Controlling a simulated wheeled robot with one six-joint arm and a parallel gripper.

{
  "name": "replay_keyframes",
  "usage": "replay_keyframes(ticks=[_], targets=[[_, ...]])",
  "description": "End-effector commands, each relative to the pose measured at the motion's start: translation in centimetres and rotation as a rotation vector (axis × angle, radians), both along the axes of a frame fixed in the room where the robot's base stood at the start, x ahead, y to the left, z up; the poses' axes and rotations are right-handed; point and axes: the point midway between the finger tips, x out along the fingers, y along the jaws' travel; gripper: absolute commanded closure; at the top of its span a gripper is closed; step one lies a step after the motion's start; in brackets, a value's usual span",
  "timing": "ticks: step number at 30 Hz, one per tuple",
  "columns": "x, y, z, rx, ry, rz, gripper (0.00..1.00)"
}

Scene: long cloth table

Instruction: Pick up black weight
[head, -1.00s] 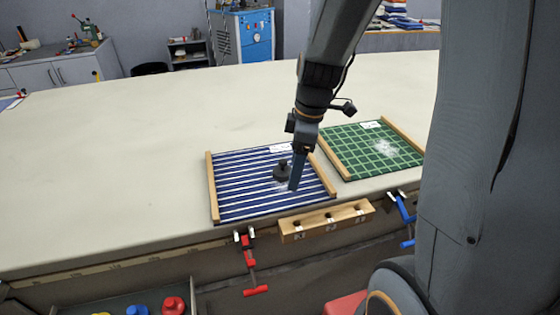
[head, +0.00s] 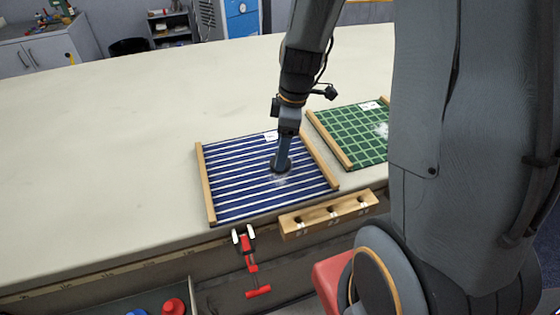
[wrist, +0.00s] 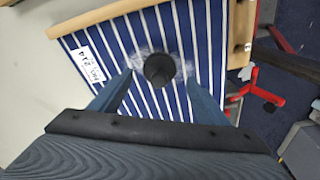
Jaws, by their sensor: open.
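The black weight (wrist: 159,69) stands on the blue-and-white striped cloth board (head: 240,200), with a whitish patch around it. In the head view the weight (head: 286,166) is mostly hidden behind my gripper (head: 282,160). In the wrist view my gripper (wrist: 170,88) is open, its two blue fingers spread on either side of the weight's near edge. The weight is ahead of and roughly between the fingertips. I cannot tell whether the fingers touch it.
A green checked board (head: 350,130) lies right of the striped one. A wooden block with holes (head: 328,214) is at the table's front edge, beside a red clamp (head: 250,262). Wooden rails (head: 207,185) edge the striped board. The table's left and back are clear.

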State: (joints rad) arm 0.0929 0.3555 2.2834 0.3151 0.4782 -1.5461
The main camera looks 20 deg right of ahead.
Motion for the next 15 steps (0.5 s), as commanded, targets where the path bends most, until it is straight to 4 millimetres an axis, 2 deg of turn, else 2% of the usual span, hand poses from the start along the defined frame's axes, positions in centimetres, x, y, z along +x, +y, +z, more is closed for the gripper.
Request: replay_keyframes(ticks=[9, 15], targets=[[0.2, 0.4, -3.4, 0.000, 0.003, 0.003, 0.31], [0.3, 0.4, -3.9, -0.001, 0.000, 0.004, 0.31]])
